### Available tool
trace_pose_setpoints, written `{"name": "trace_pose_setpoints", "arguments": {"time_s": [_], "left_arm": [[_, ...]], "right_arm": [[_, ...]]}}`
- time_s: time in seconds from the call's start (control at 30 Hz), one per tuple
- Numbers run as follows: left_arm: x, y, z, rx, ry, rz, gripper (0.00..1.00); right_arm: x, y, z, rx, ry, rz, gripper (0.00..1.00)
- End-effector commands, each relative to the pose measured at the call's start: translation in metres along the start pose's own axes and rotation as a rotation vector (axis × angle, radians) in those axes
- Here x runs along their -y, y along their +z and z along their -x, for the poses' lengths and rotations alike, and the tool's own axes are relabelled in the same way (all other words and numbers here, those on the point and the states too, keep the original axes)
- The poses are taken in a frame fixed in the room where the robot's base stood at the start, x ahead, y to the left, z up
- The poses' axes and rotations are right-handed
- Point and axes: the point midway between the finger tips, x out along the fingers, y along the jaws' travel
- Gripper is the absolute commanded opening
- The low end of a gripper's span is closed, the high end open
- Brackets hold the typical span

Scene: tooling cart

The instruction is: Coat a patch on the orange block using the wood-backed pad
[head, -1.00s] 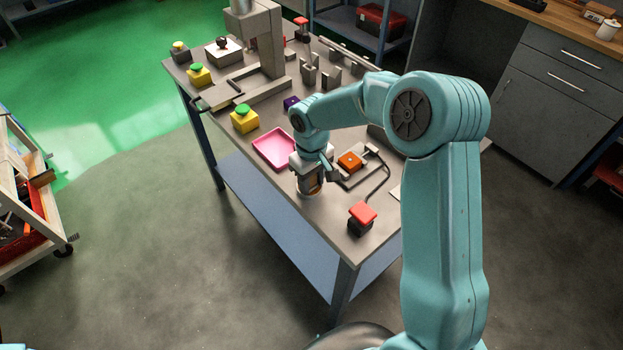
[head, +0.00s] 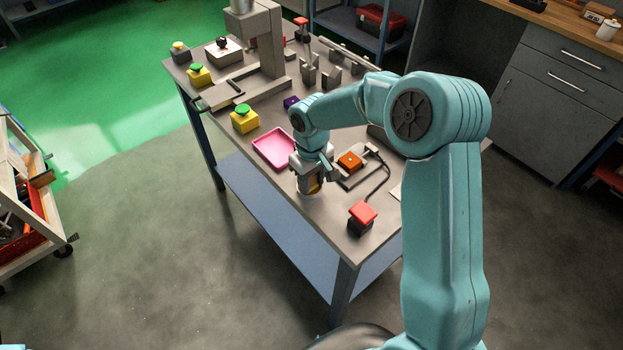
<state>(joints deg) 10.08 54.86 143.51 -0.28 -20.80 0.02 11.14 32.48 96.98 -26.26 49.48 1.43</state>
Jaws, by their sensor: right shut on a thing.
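The orange block (head: 350,161) sits on the cart top in a dark, frame-like holder, just right of my right gripper. My right gripper (head: 312,182) points down near the cart's front edge. It is shut on a small brownish thing (head: 314,186), which seems to be the wood-backed pad; the fingers hide most of it. A pale round shape shows just under it; I cannot tell whether the two touch. My left gripper is not in view.
A pink tray (head: 272,150) lies left of the gripper. A red-topped button box (head: 361,217) stands near the front edge. Yellow boxes with green buttons (head: 244,119) and a grey press (head: 268,45) stand farther back. My right arm hides part of the cart's right side.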

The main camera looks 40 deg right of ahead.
Motion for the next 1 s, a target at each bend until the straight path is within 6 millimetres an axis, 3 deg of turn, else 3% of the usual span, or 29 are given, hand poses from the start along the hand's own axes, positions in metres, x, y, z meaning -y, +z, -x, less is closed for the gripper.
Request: {"name": "trace_pose_setpoints", "arguments": {"time_s": [0.17, 0.8, 1.0], "left_arm": [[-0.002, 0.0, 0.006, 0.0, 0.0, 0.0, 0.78], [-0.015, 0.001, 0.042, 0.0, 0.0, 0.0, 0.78], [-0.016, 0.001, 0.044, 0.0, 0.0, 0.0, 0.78]], "right_arm": [[0.001, 0.001, 0.007, 0.003, -0.001, 0.001, 0.14], [0.0, 0.0, 0.065, 0.001, 0.0, 0.0, 0.14], [0.0, 0.0, 0.07, 0.002, 0.0, 0.0, 0.14]]}}
